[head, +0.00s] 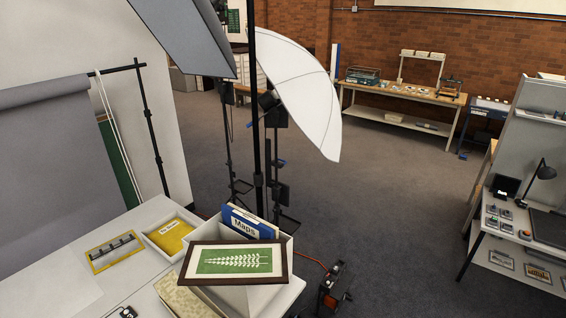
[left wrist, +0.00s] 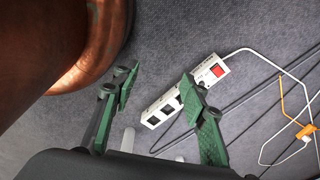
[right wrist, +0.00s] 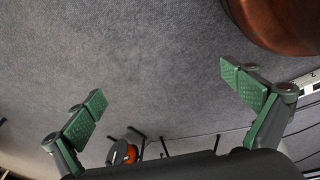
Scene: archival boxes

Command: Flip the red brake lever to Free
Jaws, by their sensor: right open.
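I cannot make out a red brake lever or a Free marking for certain in any view. In the head view a dark floor-standing device (head: 333,288) with small red-orange parts stands right of the white table, an orange cable running to it. The parts are too small to tell a lever. My left gripper (left wrist: 160,100) is open and empty above the grey carpet in the left wrist view. My right gripper (right wrist: 165,95) is open and empty above carpet in the right wrist view. Neither gripper shows in the head view.
A white table (head: 139,221) holds a framed leaf picture (head: 235,262), a blue Maps folder (head: 250,222) and a yellow-lined tray (head: 172,236). Light stands and a white umbrella (head: 298,92) rise behind. A power strip (left wrist: 170,104) lies on the floor. Carpet is clear at centre right.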

